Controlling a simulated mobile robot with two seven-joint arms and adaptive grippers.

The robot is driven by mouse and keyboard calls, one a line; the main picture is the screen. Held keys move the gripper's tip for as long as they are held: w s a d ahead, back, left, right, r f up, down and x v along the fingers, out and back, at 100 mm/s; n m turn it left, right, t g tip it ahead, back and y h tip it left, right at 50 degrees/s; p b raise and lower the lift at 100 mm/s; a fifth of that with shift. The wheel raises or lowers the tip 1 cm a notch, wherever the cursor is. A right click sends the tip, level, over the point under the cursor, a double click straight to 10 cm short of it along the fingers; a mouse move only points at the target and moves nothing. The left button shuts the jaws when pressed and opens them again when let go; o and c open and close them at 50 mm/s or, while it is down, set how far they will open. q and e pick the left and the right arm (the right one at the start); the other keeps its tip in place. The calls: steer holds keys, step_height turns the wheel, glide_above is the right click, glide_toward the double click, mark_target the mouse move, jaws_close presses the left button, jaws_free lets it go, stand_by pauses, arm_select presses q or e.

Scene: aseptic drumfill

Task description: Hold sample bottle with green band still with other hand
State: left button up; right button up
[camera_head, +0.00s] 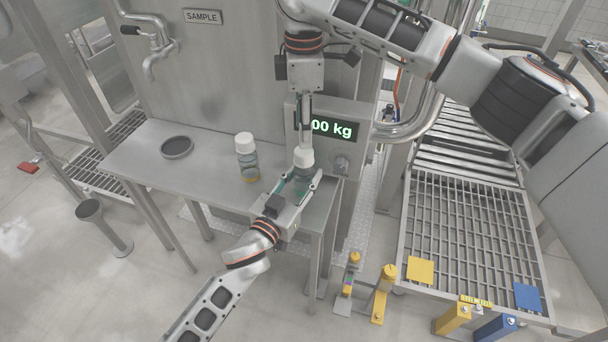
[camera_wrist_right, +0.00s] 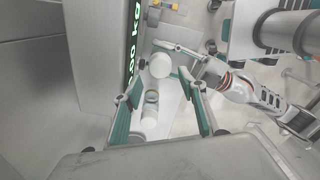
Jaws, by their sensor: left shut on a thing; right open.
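A sample bottle with a white cap (camera_head: 304,157) stands upright near the right end of the steel table (camera_head: 140,158). My left gripper (camera_head: 304,178) is shut around its body from the front. Its pads and fingers hide most of the body, so I cannot make out a green band. My right gripper (camera_head: 305,142) points down from above, close over this cap. In the right wrist view its green-padded fingers (camera_wrist_right: 166,86) are apart and empty, with the held bottle's white cap (camera_wrist_right: 160,66) beyond them. A second white-capped bottle (camera_head: 247,162) with a yellowish band low down stands to the left, apart.
A dark round dish (camera_head: 177,147) lies on the table's left part. A scale display (camera_head: 334,129) stands close behind the held bottle. A tap (camera_head: 155,45) juts from the wall. A roller conveyor and grating (camera_head: 465,230) lie right.

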mark_target(304, 150)
arm_select(q)
steer(key=shift+s+f, duration=0.1)
steer(key=shift+f, duration=0.35)
arm_select(e)
steer(key=shift+f, duration=3.6)
steer(key=c, duration=0.9)
steer(key=shift+c, duration=0.7)
steer(key=shift+r, duration=2.8)
steer(key=shift+s, duration=0.1)
steer(key=s+a+r, duration=0.1)
steer(key=s+r, duration=0.3)
steer(key=s, duration=0.3)
steer(key=shift+s+a, duration=0.35)
steer(key=shift+a, duration=0.05)
